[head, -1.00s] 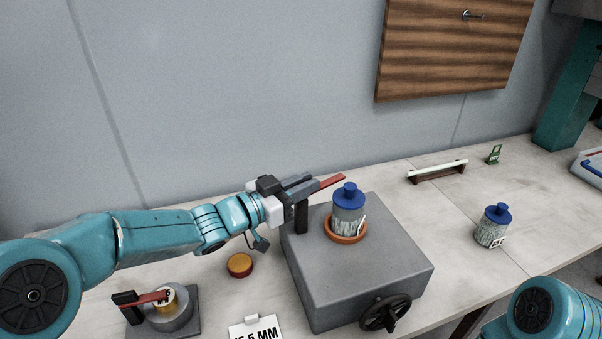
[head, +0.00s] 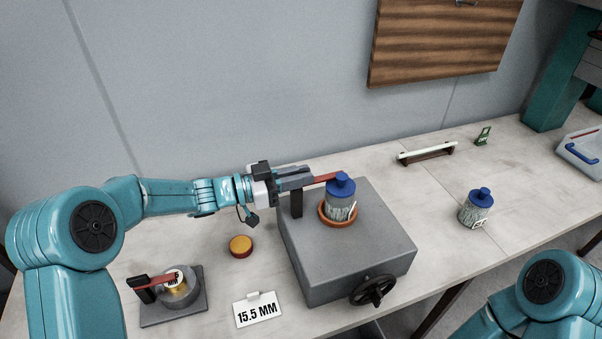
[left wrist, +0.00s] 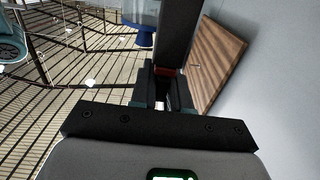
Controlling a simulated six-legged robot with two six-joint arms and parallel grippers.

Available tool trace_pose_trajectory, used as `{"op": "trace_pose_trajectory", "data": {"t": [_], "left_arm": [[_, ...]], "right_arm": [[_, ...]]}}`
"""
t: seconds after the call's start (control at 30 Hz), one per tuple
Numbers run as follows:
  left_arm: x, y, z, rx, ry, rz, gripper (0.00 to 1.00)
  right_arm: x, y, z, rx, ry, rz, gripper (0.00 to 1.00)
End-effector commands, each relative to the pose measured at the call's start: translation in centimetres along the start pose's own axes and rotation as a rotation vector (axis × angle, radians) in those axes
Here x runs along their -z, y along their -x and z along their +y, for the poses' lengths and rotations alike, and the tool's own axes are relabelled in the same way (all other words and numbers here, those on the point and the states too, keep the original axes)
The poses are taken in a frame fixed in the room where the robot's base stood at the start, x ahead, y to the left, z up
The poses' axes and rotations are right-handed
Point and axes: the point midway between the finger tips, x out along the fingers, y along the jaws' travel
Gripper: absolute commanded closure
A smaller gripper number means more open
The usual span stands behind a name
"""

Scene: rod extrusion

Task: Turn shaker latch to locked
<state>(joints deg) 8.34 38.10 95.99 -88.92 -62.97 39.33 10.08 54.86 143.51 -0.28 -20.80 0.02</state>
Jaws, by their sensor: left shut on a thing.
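The shaker (head: 340,257) is a grey box with a black handwheel (head: 373,290) on its front. A blue-capped jar (head: 341,200) stands upright in the orange ring (head: 325,217) on its top. The red latch (head: 326,177) sits on a black post (head: 296,203) at the box's back left, and its tip reaches to the jar's blue cap. My left gripper (head: 309,178) is shut on the latch; in the left wrist view a little red (left wrist: 192,69) shows between the fingers. My right gripper is out of view; only my right arm shows at the lower right.
A second blue-capped jar (head: 475,208) stands on the table at right. A rod on a rack (head: 426,153) and a green card (head: 483,136) lie behind. A smaller fixture with a red lever (head: 155,281), a yellow-topped red button (head: 240,246) and a 15.5 MM sign (head: 258,310) are at left front.

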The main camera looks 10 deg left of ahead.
Motion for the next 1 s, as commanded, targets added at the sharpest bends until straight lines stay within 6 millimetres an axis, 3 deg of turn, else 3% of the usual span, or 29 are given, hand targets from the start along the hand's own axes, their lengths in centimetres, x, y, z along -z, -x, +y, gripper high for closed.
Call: {"op": "trace_pose_trajectory", "data": {"t": [0.2, 0.23, 0.27, 0.63, 0.77, 1.0], "left_arm": [[0.1, -0.1, 0.1, -0.003, -0.001, 0.003, 1.00], [0.1, -0.1, 0.1, -0.003, -0.001, 0.003, 0.74], [0.1, -0.1, 0.1, -0.003, -0.001, 0.003, 0.64], [0.0, 0.2, 0.1, -0.002, 0.000, 0.001, 0.63], [-0.1, 2.2, 0.0, 0.001, 0.000, 0.001, 0.63], [-0.1, 8.6, -0.1, 0.004, -0.001, 0.000, 0.63]], "right_arm": [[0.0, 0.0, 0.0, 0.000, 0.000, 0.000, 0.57], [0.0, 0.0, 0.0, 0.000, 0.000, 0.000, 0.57], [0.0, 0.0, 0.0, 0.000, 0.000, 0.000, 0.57], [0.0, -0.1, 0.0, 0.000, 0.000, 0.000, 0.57], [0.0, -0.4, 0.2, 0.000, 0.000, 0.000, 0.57], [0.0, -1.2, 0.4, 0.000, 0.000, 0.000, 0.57]]}}
